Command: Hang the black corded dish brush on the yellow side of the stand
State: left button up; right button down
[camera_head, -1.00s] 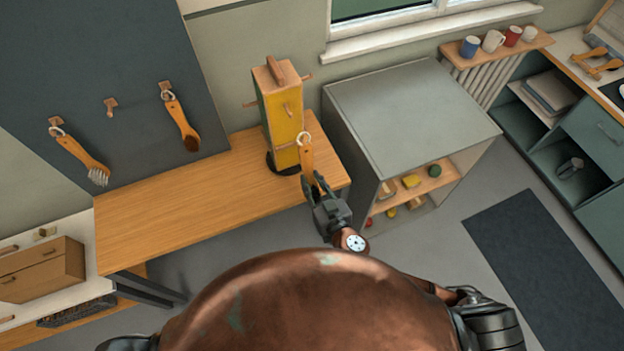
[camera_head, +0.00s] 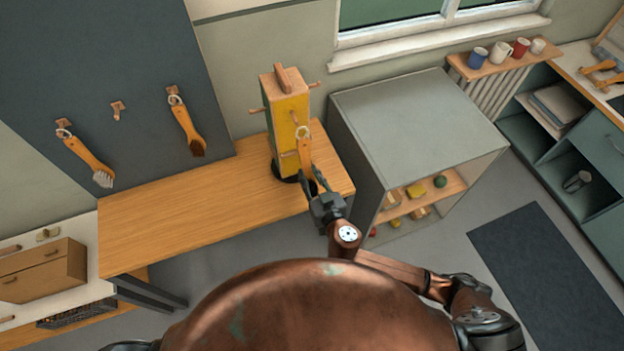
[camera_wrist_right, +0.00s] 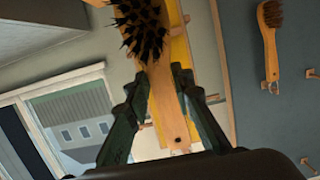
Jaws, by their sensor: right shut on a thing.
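In the right wrist view, the black bristles (camera_wrist_right: 140,32) show, with the handle between the fingers (camera_wrist_right: 163,95). My left gripper is not in view.
The stand is on a wooden table (camera_head: 190,220) whose left part is clear. A white-bristled brush (camera_head: 90,162) and a brown-bristled brush (camera_head: 186,125) hang on the dark wall board (camera_head: 100,60), with an empty peg (camera_head: 118,110) between them. A grey cabinet (camera_head: 415,115) stands close right.

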jog(key=shift+r+b+x, duration=0.1)
jog(key=shift+b+x, duration=0.1)
jog(key=shift+x, duration=0.95)
jog(key=shift+r+b+x, duration=0.15)
jog(key=shift+b+x, duration=0.05)
jog(key=shift+x, duration=0.9)
jog(key=shift+w+a+f+b, duration=0.15)
jog(key=shift+w+f+b, duration=0.15)
jog(key=shift+w, duration=0.2)
jog(key=c, duration=1.6)
grip_release()
jog(key=shift+s, duration=0.1)
jog(key=shift+p+v, duration=0.85)
jog(key=shift+v, duration=2.55)
